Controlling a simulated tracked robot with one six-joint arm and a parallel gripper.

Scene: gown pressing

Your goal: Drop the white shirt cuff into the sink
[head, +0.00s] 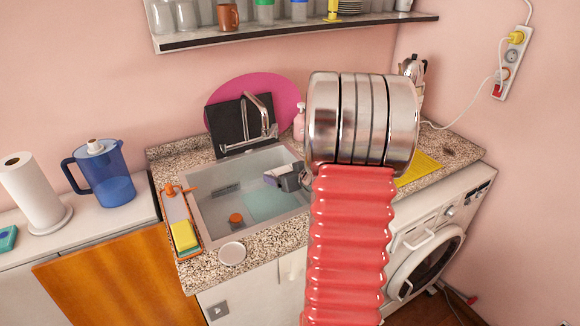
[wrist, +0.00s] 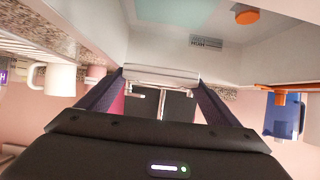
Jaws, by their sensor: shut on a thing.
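The grey-white sink (head: 193,206) is set in a speckled counter in the head view, and its pale walls fill much of the wrist view (wrist: 265,62). My gripper (head: 272,178) is over the right part of the sink, partly hidden by my arm. In the wrist view its two dark fingers close on the white shirt cuff (wrist: 160,74), which spans between the fingertips as a pale band. The cuff is hard to make out in the head view. The cuff's height above the sink floor is not clear.
A metal faucet (head: 262,118) and a black board stand behind the sink. An orange caddy with a yellow sponge (head: 184,236) lies along its left edge. An orange round piece (head: 236,219) and a pale teal patch (head: 272,205) are on the sink floor. A blue jug (head: 105,175) stands left.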

